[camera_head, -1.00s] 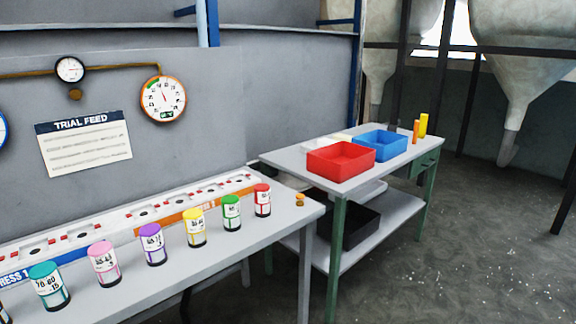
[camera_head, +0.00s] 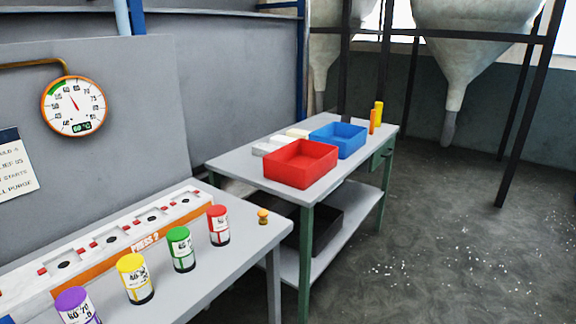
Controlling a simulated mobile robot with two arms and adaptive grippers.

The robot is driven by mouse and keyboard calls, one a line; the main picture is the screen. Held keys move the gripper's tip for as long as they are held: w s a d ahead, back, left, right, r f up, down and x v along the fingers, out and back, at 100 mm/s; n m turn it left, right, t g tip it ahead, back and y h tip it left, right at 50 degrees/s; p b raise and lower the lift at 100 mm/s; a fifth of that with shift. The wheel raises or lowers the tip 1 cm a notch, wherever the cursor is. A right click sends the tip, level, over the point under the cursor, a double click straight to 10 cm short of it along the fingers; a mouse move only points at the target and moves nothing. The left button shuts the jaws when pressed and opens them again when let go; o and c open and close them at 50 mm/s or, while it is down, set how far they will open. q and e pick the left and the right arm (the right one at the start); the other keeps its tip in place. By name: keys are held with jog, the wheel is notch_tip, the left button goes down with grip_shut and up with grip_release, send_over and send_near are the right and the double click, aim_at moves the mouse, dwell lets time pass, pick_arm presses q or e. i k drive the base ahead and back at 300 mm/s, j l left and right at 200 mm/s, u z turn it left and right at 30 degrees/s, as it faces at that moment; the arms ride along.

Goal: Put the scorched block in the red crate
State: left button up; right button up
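The red crate (camera_head: 301,164) stands on the near part of a grey-topped table (camera_head: 236,162) with green legs. From this angle I see its inner walls but cannot tell whether anything lies on its floor. Pale blocks (camera_head: 272,146) lie on the table behind and left of the red crate, partly hidden by it. I cannot make out a scorched block among them. Neither of my grippers shows in this view.
A blue crate (camera_head: 338,140) stands behind the red one, with an orange cylinder (camera_head: 372,121) and a yellow cylinder (camera_head: 379,114) beyond. A long bench (camera_head: 216,270) with coloured canisters and a small amber knob (camera_head: 263,216) is at left. Open floor (camera_head: 450,230) lies at right.

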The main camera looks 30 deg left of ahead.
aim_at(305, 167)
jog(key=i+j+u, duration=0.1)
jog(key=i+u, duration=0.15)
jog(key=i, duration=0.15)
jog(key=i+j+u, duration=0.1)
jog(key=i+u, duration=0.2)
jog(key=i+l+u, duration=1.3)
jog(key=l+u, duration=0.3)
jog(key=l, duration=0.15)
